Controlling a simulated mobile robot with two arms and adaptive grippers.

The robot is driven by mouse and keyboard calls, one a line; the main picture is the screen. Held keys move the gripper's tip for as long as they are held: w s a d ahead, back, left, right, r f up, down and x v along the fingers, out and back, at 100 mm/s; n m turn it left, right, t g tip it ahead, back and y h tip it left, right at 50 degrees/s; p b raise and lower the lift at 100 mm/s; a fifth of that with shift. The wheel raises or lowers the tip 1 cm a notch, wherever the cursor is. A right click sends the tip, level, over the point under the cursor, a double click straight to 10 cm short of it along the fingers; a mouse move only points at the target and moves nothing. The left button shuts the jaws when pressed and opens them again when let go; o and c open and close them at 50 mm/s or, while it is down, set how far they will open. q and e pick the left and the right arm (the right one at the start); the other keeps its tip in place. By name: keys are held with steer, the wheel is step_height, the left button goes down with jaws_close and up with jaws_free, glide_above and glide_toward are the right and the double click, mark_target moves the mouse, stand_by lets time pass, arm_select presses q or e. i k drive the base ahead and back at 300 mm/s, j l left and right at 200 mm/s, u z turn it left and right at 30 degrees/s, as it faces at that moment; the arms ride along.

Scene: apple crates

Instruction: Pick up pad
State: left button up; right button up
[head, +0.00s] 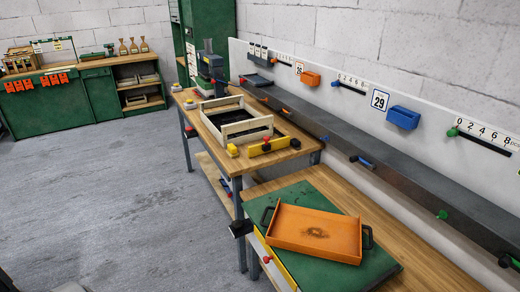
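No thing in the head view is plainly marked as the pad. A flat green mat (365,277) lies on the near wooden bench. An orange tray (330,244) with dark handles at its two ends rests on the mat and covers part of it. The tray has a dark brown patch in the middle of its floor and is otherwise empty. A pale crate (238,134) with dark contents stands on the bench behind; I cannot tell what the contents are. Neither gripper can be made out in this view.
A yellow bar with red knob (270,146) lies before the crate. Blue bin (403,117) and orange bin (310,78) hang on the right wall above a long grey ledge (390,165). Green cabinets (40,103) stand far left. The grey floor (130,190) is clear.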

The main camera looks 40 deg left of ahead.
mark_target(232, 151)
steer(key=j+z, duration=0.35)
steer(key=j, duration=0.7)
steer(key=j+z, duration=0.35)
steer(key=j, duration=0.75)
